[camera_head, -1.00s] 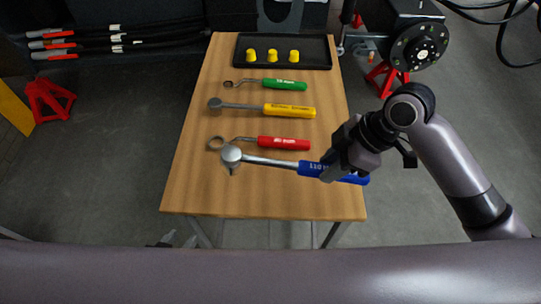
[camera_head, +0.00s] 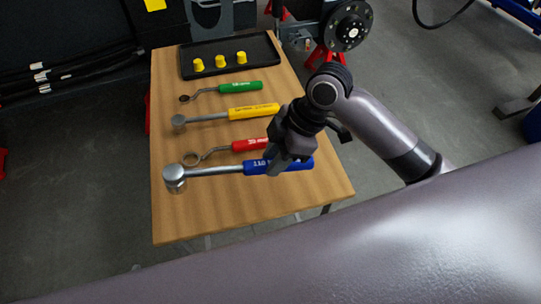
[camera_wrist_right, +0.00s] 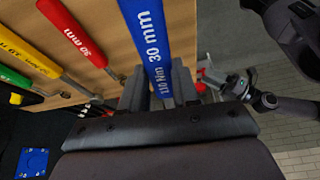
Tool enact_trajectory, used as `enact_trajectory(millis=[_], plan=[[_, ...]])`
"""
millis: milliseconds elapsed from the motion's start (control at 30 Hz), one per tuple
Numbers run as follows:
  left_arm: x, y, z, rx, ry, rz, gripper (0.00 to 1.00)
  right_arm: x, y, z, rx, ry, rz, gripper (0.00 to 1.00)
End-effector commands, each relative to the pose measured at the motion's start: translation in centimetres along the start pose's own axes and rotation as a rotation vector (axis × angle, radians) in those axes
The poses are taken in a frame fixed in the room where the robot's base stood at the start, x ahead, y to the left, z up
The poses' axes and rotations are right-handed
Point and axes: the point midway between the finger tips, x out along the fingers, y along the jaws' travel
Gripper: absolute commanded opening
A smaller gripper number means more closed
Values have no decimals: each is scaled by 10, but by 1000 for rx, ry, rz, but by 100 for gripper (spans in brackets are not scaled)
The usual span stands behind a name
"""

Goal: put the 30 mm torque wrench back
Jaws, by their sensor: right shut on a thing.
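The 30 mm torque wrench has a blue handle (camera_head: 256,167) and a round metal head (camera_head: 174,174). It lies across the near part of the wooden table, head to the left; I cannot tell whether it touches the top. My right gripper (camera_head: 287,163) is shut on its blue handle. In the right wrist view the handle (camera_wrist_right: 149,45), marked 30 mm, runs between the fingers (camera_wrist_right: 158,92). The fingers hide part of the handle in the head view. My left gripper is not in view.
A red-handled 30 mm ring wrench (camera_head: 250,145) lies just behind the blue one. A yellow-handled wrench (camera_head: 253,112) and a green-handled wrench (camera_head: 240,88) lie farther back. A black tray (camera_head: 260,50) with yellow caps (camera_head: 220,61) is at the back. The table's near part (camera_head: 225,213) is clear.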

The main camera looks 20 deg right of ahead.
Motion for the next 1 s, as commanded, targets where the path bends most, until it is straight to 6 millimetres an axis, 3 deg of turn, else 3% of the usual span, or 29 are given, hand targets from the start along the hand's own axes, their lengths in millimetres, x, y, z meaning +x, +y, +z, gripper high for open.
enact_trajectory(millis=[300,1000], plan=[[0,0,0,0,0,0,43,-3,1,-1,-3,5,2,0],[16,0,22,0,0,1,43,53,0,25,-3,5,0,0]])
